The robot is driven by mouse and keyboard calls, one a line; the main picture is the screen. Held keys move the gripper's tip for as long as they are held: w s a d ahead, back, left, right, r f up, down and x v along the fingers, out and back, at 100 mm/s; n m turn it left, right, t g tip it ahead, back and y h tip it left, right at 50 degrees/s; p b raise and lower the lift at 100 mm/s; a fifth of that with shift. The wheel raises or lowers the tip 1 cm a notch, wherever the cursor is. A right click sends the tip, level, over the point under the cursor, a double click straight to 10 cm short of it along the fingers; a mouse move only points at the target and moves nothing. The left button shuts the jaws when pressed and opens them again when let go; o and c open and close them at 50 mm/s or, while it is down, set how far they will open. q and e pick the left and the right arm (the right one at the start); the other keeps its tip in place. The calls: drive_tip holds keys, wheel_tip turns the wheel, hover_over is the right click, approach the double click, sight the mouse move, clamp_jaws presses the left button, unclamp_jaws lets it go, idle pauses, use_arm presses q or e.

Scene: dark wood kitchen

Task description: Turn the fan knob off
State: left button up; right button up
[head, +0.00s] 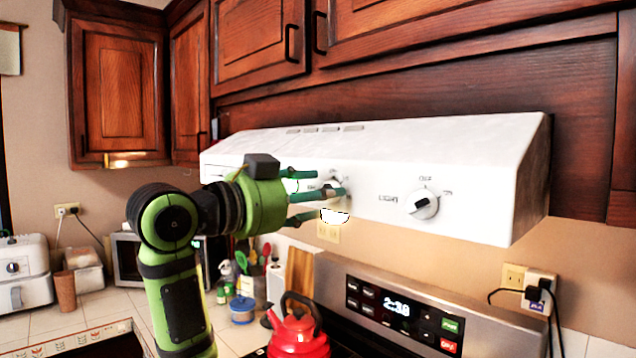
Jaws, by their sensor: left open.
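The white range hood (470,160) spans the wall under the wood cabinets. Its left knob, the fan knob (338,183), sits on the sloped front and is partly hidden behind my left gripper's fingers, so its setting is not readable. My left gripper (323,193) comes in from the left with its green fingers spread, open and empty, at the fan knob. I cannot tell whether a finger touches the knob. The right knob (422,204), labelled LIGHT, is in full view to the right. My right gripper is not in view.
Below the hood are a stove panel (400,310) with a lit clock and a red kettle (298,335). Utensils and a blue-lidded jar (242,310) stand on the counter behind my left arm. Cabinets (260,45) close off the space above the hood.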

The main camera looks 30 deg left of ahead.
use_arm(q)
drive_tip(key=shift+w+d, duration=0.1)
drive_tip(key=shift+w, duration=0.3)
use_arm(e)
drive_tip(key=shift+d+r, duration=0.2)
use_arm(q)
drive_tip(key=c, duration=1.1)
drive_tip(key=shift+s, duration=0.1)
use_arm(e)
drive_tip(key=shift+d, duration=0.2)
